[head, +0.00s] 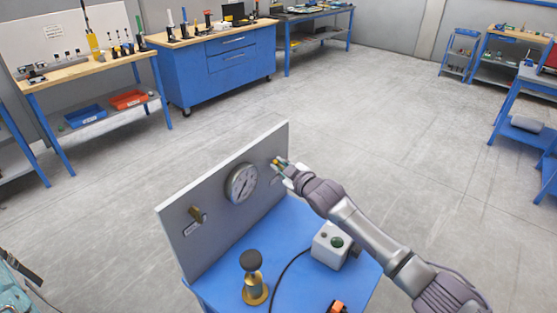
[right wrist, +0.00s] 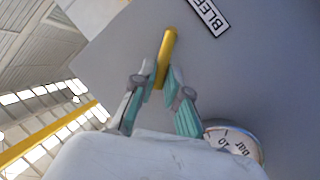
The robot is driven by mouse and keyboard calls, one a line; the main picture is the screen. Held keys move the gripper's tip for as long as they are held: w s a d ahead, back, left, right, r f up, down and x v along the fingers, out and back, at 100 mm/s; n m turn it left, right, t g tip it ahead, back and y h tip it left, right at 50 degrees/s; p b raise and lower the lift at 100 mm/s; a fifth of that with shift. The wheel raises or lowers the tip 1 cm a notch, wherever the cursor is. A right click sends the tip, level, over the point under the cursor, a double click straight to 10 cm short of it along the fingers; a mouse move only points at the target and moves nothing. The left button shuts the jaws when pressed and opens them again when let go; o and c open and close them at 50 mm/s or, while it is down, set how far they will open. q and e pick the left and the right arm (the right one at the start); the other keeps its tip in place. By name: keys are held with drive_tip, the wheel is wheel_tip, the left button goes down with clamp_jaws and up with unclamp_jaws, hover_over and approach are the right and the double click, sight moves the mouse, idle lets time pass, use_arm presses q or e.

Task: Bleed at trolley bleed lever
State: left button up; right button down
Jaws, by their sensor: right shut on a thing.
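The yellow bleed lever (right wrist: 165,58) stands out from the grey panel (head: 214,200) of the blue trolley. A label reading "BLEE" (right wrist: 208,12) is beside the lever in the right wrist view, its end cut off. My right gripper (right wrist: 160,85) is shut on the lever, with one teal finger pad on each side of it. In the head view my right gripper (head: 283,167) reaches the panel's right part and hides most of the lever. My left gripper does not show.
A round gauge (head: 241,183) is on the panel left of my right gripper, and a brass-coloured handle (head: 198,214) further left. The trolley's blue top (head: 300,285) holds a black-knobbed brass part (head: 253,275) and a grey button box (head: 331,245). Open floor surrounds it.

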drive_tip(key=shift+w+d+r+m+g+y+b, duration=0.2)
drive_tip(key=shift+w+d+m+g+b, duration=0.25)
drive_tip(key=shift+m+b, duration=0.55)
drive_tip(key=shift+w+d+r+m+g+y+b, duration=0.25)
drive_tip(key=shift+m+g+b, duration=0.4)
drive_tip(key=shift+b, duration=0.6)
drive_tip(key=shift+w+d+r+m+g+y+b, duration=0.15)
drive_tip(key=shift+w+d+m+g+b, duration=0.3)
drive_tip(key=shift+m+b, duration=0.55)
drive_tip(key=shift+a+f, duration=0.1)
drive_tip(key=c, duration=1.2)
unclamp_jaws()
drive_tip(key=v, duration=1.2)
